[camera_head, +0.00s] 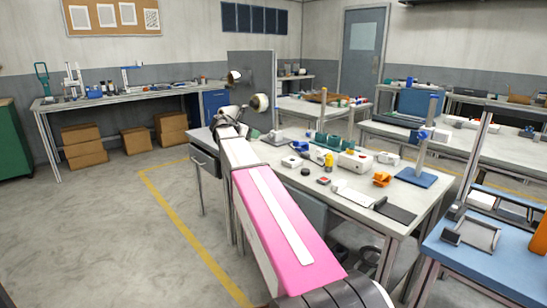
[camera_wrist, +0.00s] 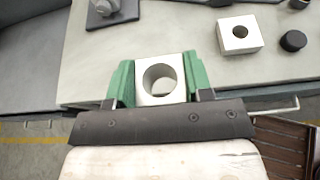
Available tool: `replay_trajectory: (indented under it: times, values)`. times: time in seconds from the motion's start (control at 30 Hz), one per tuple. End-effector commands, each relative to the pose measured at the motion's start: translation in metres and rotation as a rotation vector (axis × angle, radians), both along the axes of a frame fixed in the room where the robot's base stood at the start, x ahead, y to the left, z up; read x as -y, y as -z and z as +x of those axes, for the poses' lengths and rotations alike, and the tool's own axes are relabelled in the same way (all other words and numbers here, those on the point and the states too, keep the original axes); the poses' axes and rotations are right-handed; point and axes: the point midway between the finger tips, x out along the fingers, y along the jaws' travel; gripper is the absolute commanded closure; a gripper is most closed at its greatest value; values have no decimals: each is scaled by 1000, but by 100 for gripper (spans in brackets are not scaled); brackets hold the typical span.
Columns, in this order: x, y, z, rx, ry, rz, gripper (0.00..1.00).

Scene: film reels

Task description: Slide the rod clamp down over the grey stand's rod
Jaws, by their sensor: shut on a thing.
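My gripper (camera_wrist: 148,92) has green fingers shut on the rod clamp (camera_wrist: 145,98), a pale block with a round hole facing the wrist camera. A pale surface shows through the hole. The grey stand (camera_head: 274,139) is at the back left of the worktable in the head view, its thin rod upright in front of a grey panel. Its dark base (camera_wrist: 118,17) appears at the top left of the wrist view, with a round grey part on it. The clamp appears apart from the stand. In the head view my gripper is mostly hidden by my arm.
A pale block with a hole (camera_wrist: 238,36) and a black puck (camera_wrist: 293,41) lie on the table. A blue-based stand (camera_head: 416,178), an orange part (camera_head: 382,179) and a white box (camera_head: 352,163) stand farther right. The table's left edge lies under my arm.

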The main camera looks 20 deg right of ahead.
Motion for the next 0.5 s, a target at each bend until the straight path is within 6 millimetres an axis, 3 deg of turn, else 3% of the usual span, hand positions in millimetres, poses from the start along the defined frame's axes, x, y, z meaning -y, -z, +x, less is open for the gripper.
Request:
replay_trajectory:
  times: [0.5]
  values:
    - [94,57,11,0,2,0,84]
